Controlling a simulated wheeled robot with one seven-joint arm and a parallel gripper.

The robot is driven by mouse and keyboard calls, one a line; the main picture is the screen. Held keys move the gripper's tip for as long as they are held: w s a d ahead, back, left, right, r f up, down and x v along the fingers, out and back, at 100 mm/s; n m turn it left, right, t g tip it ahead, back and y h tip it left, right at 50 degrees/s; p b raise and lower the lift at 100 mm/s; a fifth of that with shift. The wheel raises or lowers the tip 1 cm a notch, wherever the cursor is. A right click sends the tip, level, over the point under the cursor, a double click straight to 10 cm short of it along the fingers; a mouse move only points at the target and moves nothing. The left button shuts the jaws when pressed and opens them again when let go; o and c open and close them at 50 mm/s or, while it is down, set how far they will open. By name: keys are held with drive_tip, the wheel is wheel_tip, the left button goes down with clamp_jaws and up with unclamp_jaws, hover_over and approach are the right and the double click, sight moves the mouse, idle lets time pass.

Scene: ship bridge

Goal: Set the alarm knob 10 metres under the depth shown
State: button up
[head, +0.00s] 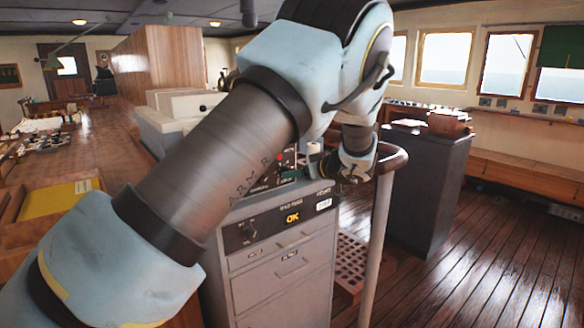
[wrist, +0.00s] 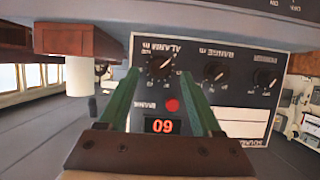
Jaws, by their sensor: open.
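The echo sounder panel (wrist: 230,100) fills the middle of the wrist view, with its lettering upside down. The alarm knob (wrist: 158,66) is dark and round, with a scale around it; I cannot read its setting. My gripper (wrist: 159,74) is open, with its two green fingers on either side of the knob in the picture. I cannot tell whether they touch it. A red-lit display (wrist: 164,125) appears as 09 in this inverted view, so upright it reads 60. In the head view my gripper (head: 352,176) is beside the console, and my arm hides most of the panel.
The range knob (wrist: 214,70) and another knob (wrist: 263,77) sit beside the alarm knob. A red button (wrist: 172,105) lies between knob and display. In the head view, a wooden handrail (head: 393,158) on a post stands close to my gripper. A grey cabinet (head: 430,190) stands to the right.

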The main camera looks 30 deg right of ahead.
drive_tip(key=shift+p+x, duration=0.45)
drive_tip(key=shift+x, duration=1.05)
clamp_jaws()
